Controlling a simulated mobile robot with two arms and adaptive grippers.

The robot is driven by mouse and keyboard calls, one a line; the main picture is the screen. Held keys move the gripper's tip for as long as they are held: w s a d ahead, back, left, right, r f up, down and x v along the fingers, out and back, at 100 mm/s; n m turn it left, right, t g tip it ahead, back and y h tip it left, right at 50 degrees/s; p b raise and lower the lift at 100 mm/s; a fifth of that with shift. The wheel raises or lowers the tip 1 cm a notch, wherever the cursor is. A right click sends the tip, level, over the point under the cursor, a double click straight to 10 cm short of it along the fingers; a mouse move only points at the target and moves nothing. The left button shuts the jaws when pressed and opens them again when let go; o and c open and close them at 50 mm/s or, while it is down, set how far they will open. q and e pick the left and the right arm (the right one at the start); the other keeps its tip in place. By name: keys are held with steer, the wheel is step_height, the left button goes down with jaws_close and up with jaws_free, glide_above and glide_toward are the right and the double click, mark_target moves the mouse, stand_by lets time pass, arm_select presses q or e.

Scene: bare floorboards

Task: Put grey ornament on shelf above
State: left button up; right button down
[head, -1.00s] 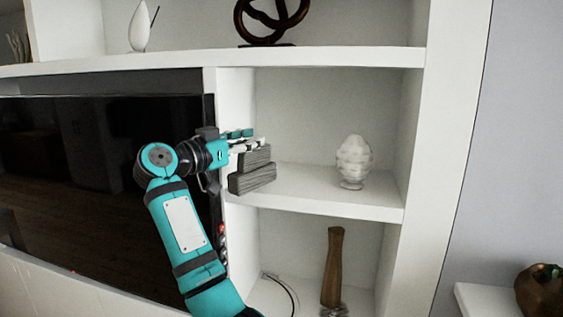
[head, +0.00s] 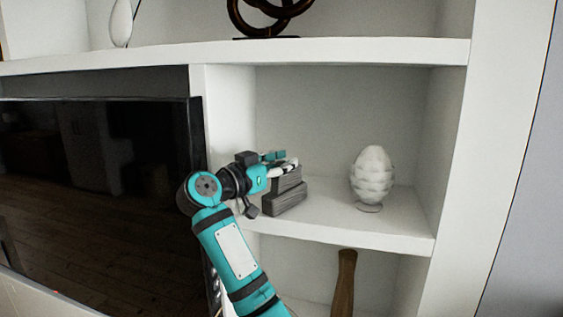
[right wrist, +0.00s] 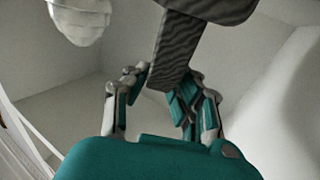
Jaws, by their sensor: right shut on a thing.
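The grey ornament (head: 287,197), two stacked dark grey ridged blocks, is in the middle niche at its left side. Its lower block is just over or on the niche's shelf board (head: 335,222); I cannot tell if they touch. My right gripper (head: 284,167) is shut on its upper part. In the right wrist view the ornament (right wrist: 175,48) rises between the fingers of the right gripper (right wrist: 158,88). The shelf above (head: 370,52) runs across over the niche. My left gripper is not in view.
A white egg-shaped ornament (head: 372,176) stands right of the grey one. A dark ring sculpture (head: 268,20) and a white vase (head: 121,22) stand on the upper shelf, with bare board right of the sculpture. A black television (head: 95,190) is at left.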

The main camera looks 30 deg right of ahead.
steer(key=shift+w+f, duration=0.1)
steer(key=shift+w, duration=0.2)
steer(key=c, duration=1.1)
jaws_free()
steer(key=shift+d, duration=0.25)
steer(key=shift+c, duration=0.2)
steer(key=shift+s, duration=0.15)
steer(key=shift+a+f, duration=0.1)
steer(key=shift+a, duration=0.1)
arm_select(q)
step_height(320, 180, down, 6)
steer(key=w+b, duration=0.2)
steer(key=b, duration=0.4)
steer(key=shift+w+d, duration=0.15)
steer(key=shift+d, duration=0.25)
arm_select(e)
steer(key=shift+v, duration=5.85)
